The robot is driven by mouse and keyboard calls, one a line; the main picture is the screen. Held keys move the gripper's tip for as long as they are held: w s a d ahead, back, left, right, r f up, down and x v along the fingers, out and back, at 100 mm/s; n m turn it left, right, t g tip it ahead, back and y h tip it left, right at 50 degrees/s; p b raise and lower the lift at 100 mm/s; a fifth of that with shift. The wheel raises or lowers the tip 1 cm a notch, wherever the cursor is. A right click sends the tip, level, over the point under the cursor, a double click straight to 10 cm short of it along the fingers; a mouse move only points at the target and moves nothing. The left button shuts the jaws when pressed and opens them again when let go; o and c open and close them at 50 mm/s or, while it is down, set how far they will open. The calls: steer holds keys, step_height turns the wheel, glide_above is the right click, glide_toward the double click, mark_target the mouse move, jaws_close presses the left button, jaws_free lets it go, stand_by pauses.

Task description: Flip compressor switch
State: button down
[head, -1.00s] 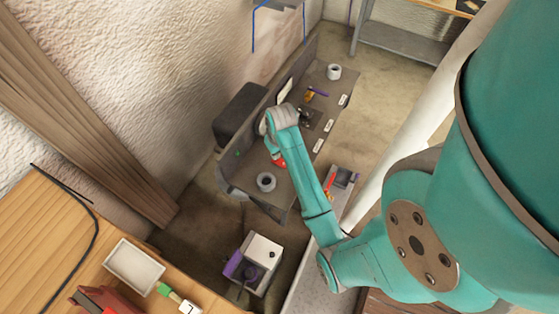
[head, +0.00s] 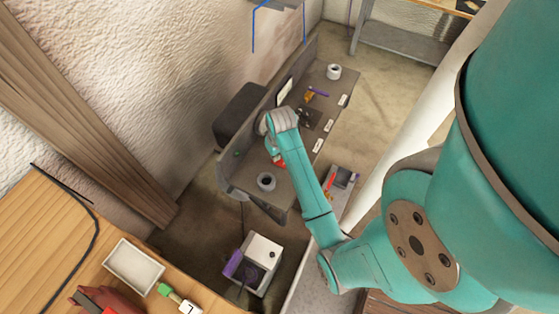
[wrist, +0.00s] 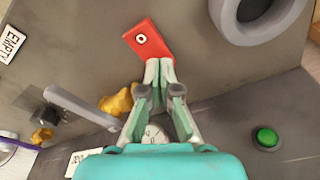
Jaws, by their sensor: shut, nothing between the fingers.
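My gripper (wrist: 160,68) is shut and empty in the wrist view. Its fingertips are at the lower edge of a flat red piece with a white ring mark (wrist: 148,40), on the grey bench top; I cannot tell whether they touch it. Part of the red piece shows below my wrist in the head view (head: 280,163). A round green button (wrist: 267,138) is on the bench's upright back panel, right of my gripper in the wrist view. It is a small green dot in the head view (head: 237,153). I cannot tell which part is the compressor switch.
A grey ring (wrist: 258,10) lies on the bench near the red piece. A yellow lump (wrist: 117,102) and a grey bar (wrist: 80,106) lie left of my fingers. A white and purple box (head: 262,252) stands on the floor. A dark box (head: 240,115) is behind the bench.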

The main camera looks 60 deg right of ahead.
steer(key=shift+f, duration=0.2)
steer(key=shift+r, duration=3.55)
